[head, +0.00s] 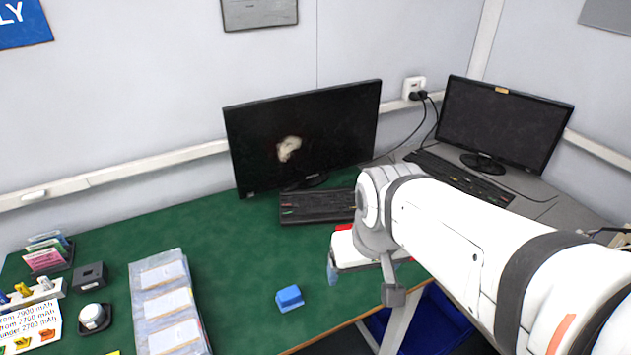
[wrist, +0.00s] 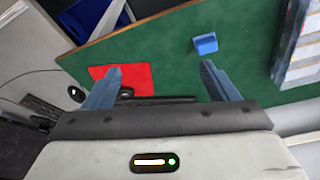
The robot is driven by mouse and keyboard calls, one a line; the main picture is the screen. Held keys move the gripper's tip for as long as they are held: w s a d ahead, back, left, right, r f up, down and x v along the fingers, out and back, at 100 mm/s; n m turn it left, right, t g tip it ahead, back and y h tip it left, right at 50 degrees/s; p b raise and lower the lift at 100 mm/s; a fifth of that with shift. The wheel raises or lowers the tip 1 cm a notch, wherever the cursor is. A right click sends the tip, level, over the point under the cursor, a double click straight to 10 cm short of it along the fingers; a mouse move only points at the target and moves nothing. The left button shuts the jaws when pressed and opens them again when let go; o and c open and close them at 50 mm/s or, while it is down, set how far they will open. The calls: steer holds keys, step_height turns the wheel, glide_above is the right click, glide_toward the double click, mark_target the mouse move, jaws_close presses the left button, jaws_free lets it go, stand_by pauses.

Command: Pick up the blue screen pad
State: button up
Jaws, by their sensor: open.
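The blue screen pad (head: 289,298) is a small blue block lying on the green table mat near the front edge, left of my arm in the head view. In the wrist view the blue pad (wrist: 205,43) lies ahead of my gripper, apart from the fingers and beyond the right fingertip. My gripper (wrist: 160,68) is open, with two blue-grey fingers and nothing between them held. In the head view my arm hides most of the gripper; only a bluish finger shows left of the wrist.
A red mat (wrist: 135,78) lies below the fingers in the wrist view. A tray with several pale pouches (head: 166,303) stands left of the pad. A monitor (head: 303,133) and keyboard (head: 317,205) stand behind. The green mat (head: 235,240) around the pad is clear.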

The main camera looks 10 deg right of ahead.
steer(key=w+a+f+n+g+b, duration=0.2)
steer(key=w+a+f+b, duration=0.1)
steer(key=w+a+f, duration=0.4)
steer(key=n+b, duration=0.1)
steer(key=b, duration=0.1)
glide_above(289, 293)
steer(key=shift+g, duration=0.4)
step_height(289, 293, down, 8)
steer(key=shift+w+a+f, duration=0.1)
steer(key=shift+f, duration=0.05)
step_height(289, 293, down, 8)
steer(key=shift+r, duration=0.1)
steer(key=c, duration=1.1)
steer(key=shift+r, duration=0.1)
steer(key=shift+c, duration=0.2)
